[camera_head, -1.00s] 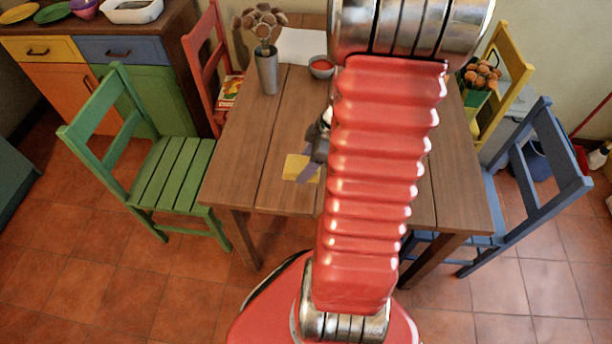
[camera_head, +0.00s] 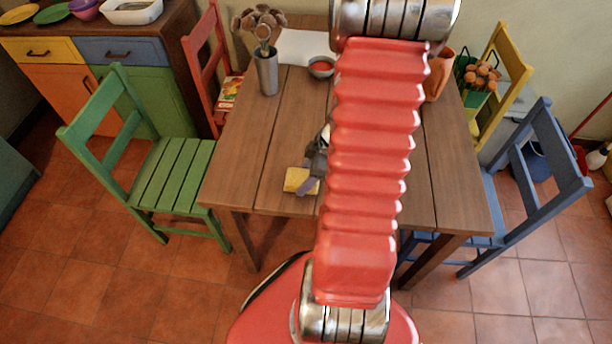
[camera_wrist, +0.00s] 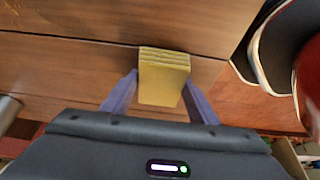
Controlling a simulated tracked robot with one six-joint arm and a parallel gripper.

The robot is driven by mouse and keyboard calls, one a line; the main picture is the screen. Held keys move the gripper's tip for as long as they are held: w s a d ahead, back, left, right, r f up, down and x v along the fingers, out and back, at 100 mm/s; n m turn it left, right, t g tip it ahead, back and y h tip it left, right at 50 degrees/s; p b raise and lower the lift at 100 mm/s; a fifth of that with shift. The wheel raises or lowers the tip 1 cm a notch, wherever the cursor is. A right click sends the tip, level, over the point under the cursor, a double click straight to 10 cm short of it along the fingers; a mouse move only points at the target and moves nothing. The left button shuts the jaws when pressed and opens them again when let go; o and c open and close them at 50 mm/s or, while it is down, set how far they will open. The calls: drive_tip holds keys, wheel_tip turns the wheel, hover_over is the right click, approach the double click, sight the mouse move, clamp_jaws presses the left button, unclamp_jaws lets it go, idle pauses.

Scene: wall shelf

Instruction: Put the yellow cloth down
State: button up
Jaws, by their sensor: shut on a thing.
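The yellow cloth (camera_head: 297,181) is a small folded block with stacked layers. It shows near the front edge of the wooden table (camera_head: 265,150) in the head view. In the wrist view the cloth (camera_wrist: 163,80) sits between the two purple fingers of my gripper (camera_wrist: 160,95). My gripper (camera_head: 309,184) is shut on the cloth. I cannot tell whether the cloth touches the tabletop or is just above it. My red arm hides the middle of the table and part of my gripper.
A grey vase (camera_head: 267,72) with brown flowers, a small bowl (camera_head: 321,67) and a white sheet (camera_head: 303,47) are at the table's back. An orange vessel (camera_head: 438,75) stands back right. Green (camera_head: 165,170) and blue (camera_head: 525,185) chairs flank the table. The table's left part is clear.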

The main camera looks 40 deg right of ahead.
drive_tip(key=shift+f, duration=0.15)
drive_tip(key=o, duration=0.9)
drive_tip(key=shift+o, duration=0.2)
drive_tip(key=v, duration=1.2)
idle(0.4)
